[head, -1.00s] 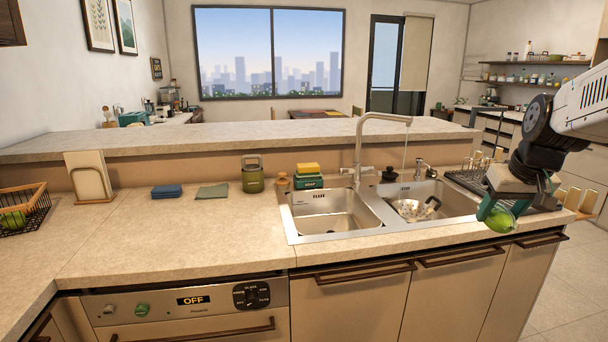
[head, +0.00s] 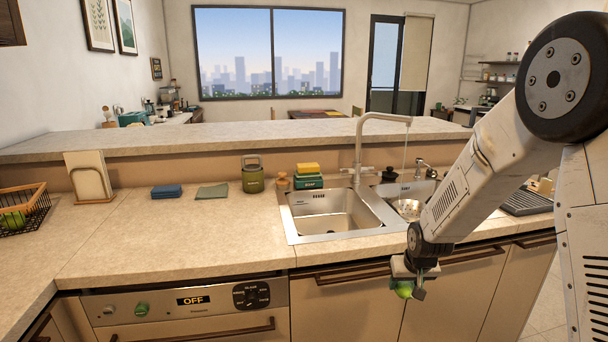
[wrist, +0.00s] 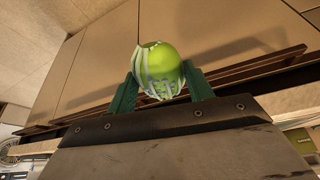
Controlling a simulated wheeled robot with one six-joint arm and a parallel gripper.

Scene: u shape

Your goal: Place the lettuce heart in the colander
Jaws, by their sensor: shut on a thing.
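The lettuce heart (head: 403,291) is a small rounded green thing with pale streaks; it also shows in the wrist view (wrist: 160,70). My gripper (head: 408,288) is shut on it, with one dark green finger on each side in the wrist view. In the head view it hangs in front of the cabinet doors, below the counter's front edge. What looks like the metal colander (head: 409,208) sits in the right sink basin, under the running tap. My arm hides part of it and of that basin.
The left sink basin (head: 333,213) looks empty. A yellow sponge on a green box (head: 308,178), a green canister (head: 253,175) and folded cloths (head: 167,191) stand behind or left of the sink. A wire basket (head: 22,208) is far left. The front left counter is clear.

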